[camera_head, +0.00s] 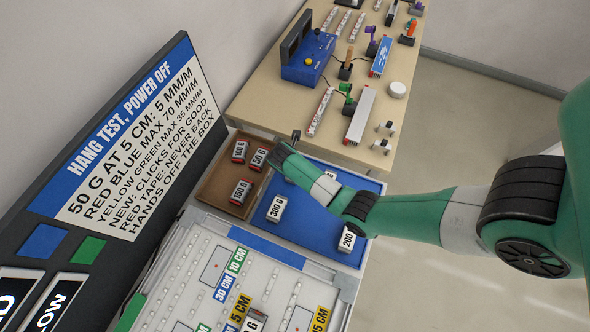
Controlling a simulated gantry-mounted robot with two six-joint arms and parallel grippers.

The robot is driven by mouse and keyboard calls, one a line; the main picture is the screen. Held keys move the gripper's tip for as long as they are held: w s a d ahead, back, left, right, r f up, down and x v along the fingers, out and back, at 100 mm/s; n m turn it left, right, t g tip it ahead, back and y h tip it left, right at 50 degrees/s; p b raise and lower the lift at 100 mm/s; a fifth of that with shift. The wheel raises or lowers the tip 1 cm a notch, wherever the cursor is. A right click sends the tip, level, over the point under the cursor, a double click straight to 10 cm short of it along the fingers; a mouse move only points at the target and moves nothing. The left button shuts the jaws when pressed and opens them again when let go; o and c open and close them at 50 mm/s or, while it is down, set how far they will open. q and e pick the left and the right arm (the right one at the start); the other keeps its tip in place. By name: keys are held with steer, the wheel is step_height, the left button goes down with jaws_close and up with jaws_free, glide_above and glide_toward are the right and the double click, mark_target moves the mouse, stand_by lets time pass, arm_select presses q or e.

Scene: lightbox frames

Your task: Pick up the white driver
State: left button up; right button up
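A long, plain white box (361,115), which looks like the white driver, lies on the tan table near its front edge. A similar blue box (382,56) lies behind it. My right arm comes in from the right, and its gripper (284,150) is above the brown tray and the blue mat, in front of the tan table. It is left of and apart from the white box. Its dark fingers are small and seen at an angle, so I cannot tell how wide they stand. My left gripper does not show.
Beside the white box are a labelled strip (320,111), a green clip part (348,106) and small white pieces (381,146). A blue device (308,58) stands behind. Weight blocks sit in the brown tray (215,186) and on the blue mat (304,232). A sign board (130,130) stands left.

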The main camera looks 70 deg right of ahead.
jaws_close()
stand_by(0.4)
steer(key=shift+r, duration=0.25)
step_height(320, 180, up, 3)
steer(key=shift+f+p, duration=0.1)
steer(key=shift+p, duration=0.5)
steer(key=v, duration=0.1)
steer(key=p+v, duration=0.1)
steer(key=v, duration=0.1)
steer(key=a+p+v, duration=0.1)
steer(key=v, duration=0.1)
steer(key=shift+s, duration=0.3)
steer(key=s+a+r+p, duration=0.3)
steer(key=a+r+p, duration=0.1)
steer(key=a, duration=0.6)
steer(key=shift+v, duration=0.85)
